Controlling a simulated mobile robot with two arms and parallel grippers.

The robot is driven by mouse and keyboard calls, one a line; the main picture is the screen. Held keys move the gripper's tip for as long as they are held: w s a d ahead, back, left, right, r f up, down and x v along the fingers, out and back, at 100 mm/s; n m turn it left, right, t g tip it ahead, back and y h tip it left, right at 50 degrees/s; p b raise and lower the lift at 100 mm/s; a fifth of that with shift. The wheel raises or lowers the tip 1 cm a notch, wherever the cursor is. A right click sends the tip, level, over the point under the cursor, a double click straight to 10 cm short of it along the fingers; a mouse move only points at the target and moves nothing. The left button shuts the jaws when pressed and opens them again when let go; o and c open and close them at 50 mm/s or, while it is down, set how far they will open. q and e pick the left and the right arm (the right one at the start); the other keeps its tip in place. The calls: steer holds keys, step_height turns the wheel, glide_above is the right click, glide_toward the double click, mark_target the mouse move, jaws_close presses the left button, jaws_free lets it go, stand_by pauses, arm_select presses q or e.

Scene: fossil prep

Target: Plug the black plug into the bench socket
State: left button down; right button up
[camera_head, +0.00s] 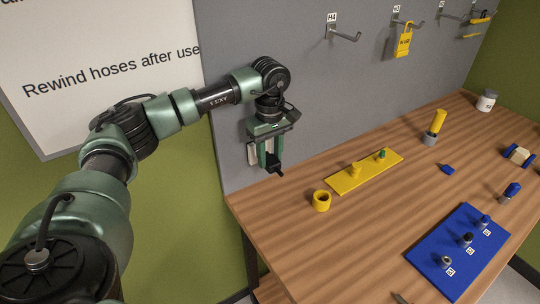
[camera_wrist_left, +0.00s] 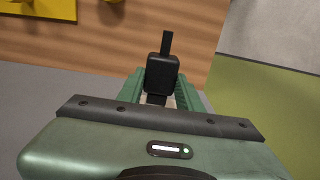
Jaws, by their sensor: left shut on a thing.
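My left gripper (camera_head: 267,158) points down in front of the grey wall panel, just off the table's left end. Its green fingers are shut on the black plug (camera_head: 274,166), which sticks out below the fingertips. In the left wrist view the black plug (camera_wrist_left: 162,75) sits between the fingers, with a narrow black part pointing away from me. A small pale patch shows beside the fingers in the head view; I cannot tell what it is. I cannot make out the bench socket in either view. My right gripper is not in view.
The wooden table (camera_head: 300,236) holds a yellow ring (camera_head: 321,201), a yellow board (camera_head: 347,180) with pegs, and a blue board (camera_head: 431,260) with several posts. A yellow-handled tool (camera_head: 438,122) stands farther back. Hooks (camera_head: 345,36) stick out of the panel above.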

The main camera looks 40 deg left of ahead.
mark_target(279, 170)
arm_select(q)
steer(key=shift+a, duration=0.1)
stand_by(0.3)
steer(key=shift+w+a, duration=0.25)
steer(key=shift+a, duration=0.25)
steer(key=shift+w+a, duration=0.25)
steer(key=shift+a, duration=0.25)
steer(key=shift+a+r, duration=0.15)
stand_by(0.7)
steer(key=c, duration=0.9)
jaws_free()
steer(key=shift+o, duration=0.2)
steer(key=shift+s+d, duration=0.45)
steer(key=shift+d, duration=0.65)
steer(key=shift+s+d, duration=0.45)
steer(key=shift+d, duration=0.6)
steer(key=shift+s+d, duration=0.45)
steer(key=shift+d, duration=0.65)
